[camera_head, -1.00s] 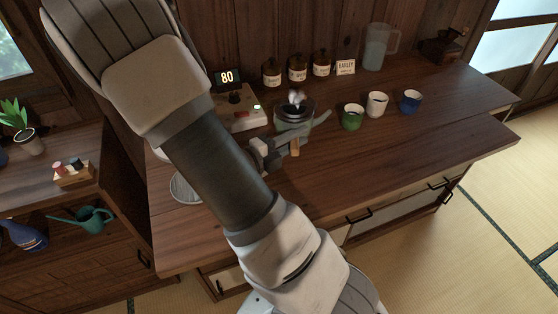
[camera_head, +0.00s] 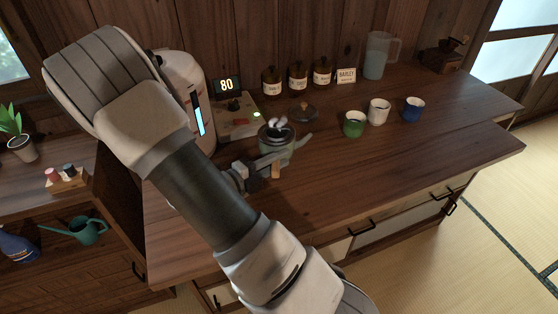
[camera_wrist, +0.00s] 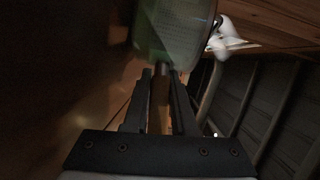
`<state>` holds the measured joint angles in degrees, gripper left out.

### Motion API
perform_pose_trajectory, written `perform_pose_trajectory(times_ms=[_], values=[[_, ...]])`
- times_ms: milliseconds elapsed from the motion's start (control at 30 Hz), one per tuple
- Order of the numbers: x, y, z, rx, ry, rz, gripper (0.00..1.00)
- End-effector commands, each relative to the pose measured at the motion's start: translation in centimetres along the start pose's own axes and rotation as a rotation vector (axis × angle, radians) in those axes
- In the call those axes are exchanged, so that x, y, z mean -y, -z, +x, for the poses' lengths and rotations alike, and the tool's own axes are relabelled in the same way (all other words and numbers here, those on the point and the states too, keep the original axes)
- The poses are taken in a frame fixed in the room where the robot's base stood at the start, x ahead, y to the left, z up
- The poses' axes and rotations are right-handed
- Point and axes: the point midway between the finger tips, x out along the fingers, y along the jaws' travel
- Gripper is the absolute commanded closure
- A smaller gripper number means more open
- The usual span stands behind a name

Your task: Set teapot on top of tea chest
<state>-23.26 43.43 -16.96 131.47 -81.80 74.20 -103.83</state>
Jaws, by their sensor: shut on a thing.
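The teapot (camera_head: 275,149) is a greenish pot with a dark rim, seen over the counter in the head view. Its top looks open, with white wisps or blobs above it. My gripper (camera_head: 267,166) is shut on its brown handle, on the near side. The wrist view shows the fingers (camera_wrist: 160,88) closed around the handle, with the translucent green body (camera_wrist: 175,35) just beyond. I cannot tell whether the pot is clear of the counter. A dark lid with a knob (camera_head: 303,112) lies on the counter behind it. I cannot pick out the tea chest for certain.
Green (camera_head: 354,125), white (camera_head: 379,112) and blue (camera_head: 412,110) cups stand right. Jars (camera_head: 298,77) line the back. The counter's front right (camera_head: 400,165) is clear.

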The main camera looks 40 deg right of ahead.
Motion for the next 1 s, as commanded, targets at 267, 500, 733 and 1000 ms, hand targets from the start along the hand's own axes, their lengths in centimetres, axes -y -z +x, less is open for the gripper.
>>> perform_pose_trajectory(times_ms=[267, 500, 733, 1000], values=[[-0.2, 0.0, 0.0, 0.000, 0.000, 0.000, 0.45], [-0.2, 0.0, 0.0, 0.000, 0.000, 0.000, 0.45], [0.2, -0.1, -1.4, 0.005, 0.000, -0.001, 0.45], [0.3, -0.1, -7.2, 0.006, -0.001, -0.002, 0.45]])
